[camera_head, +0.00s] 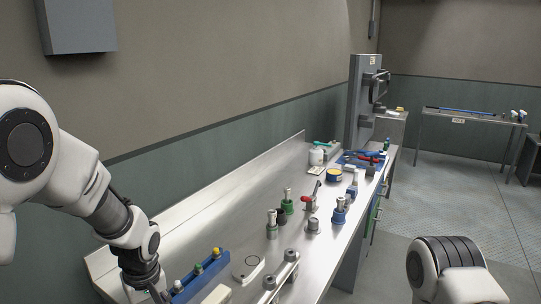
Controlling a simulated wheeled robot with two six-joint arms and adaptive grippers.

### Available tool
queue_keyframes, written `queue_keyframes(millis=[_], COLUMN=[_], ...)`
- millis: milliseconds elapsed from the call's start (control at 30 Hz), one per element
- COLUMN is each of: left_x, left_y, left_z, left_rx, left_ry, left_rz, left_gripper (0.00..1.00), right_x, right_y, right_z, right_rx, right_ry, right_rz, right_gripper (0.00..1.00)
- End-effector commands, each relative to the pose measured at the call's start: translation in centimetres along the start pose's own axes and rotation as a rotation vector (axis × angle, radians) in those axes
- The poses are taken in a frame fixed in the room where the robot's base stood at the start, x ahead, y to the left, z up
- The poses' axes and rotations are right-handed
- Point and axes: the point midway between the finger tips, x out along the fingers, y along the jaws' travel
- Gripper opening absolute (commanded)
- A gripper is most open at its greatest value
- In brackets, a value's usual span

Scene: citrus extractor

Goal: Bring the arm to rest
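My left arm comes in from the left and bends down over the near left end of the steel workbench (205,225). My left gripper (152,288) shows only in part at the bottom edge, close to a blue block with coloured knobs (200,277). Its fingertips are not clear, so I cannot tell if it is open or shut, or if it touches the block. A white and black part of my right arm shows at the bottom right, beside the bench and over the floor. My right gripper is out of view.
On the bench stand a white round-dialled device (248,268), a metal fixture (281,274), a green-based fitting (287,203), a blue-based fitting (340,211) and a red-handled clamp (309,203). A tall grey machine (362,100) stands at the far end. The floor (450,200) at right is open.

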Motion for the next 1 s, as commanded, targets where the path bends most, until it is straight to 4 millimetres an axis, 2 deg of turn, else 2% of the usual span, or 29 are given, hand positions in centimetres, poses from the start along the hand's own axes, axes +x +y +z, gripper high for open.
queue_keyframes(millis=[267,467,567,700,800,833,900,1000], left_x=[6.5,12.3,15.7,20.7,23.3,23.6,24.1,23.9], left_y=[-2.6,-6.3,-9.0,-14.0,-17.9,-18.8,-19.6,-18.7], left_z=[3.5,8.5,12.1,18.9,24.1,25.1,26.1,24.9], left_rx=[0.006,0.005,0.024,0.102,0.216,0.257,0.359,0.502], left_ry=[-0.131,-0.263,-0.335,-0.435,-0.468,-0.461,-0.407,-0.271], left_rz=[-0.105,-0.2,-0.237,-0.247,-0.199,-0.173,-0.105,-0.008], left_gripper=[0.56,0.56,0.56,0.56,0.56,0.56,0.56,0.56], right_x=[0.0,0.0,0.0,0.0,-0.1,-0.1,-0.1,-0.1], right_y=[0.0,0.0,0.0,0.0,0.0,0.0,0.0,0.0], right_z=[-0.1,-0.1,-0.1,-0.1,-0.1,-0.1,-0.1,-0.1], right_rx=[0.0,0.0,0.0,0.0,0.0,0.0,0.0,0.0], right_ry=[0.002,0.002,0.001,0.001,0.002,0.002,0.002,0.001], right_rz=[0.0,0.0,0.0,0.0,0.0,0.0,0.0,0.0], right_gripper=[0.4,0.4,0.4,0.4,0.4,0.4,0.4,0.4])
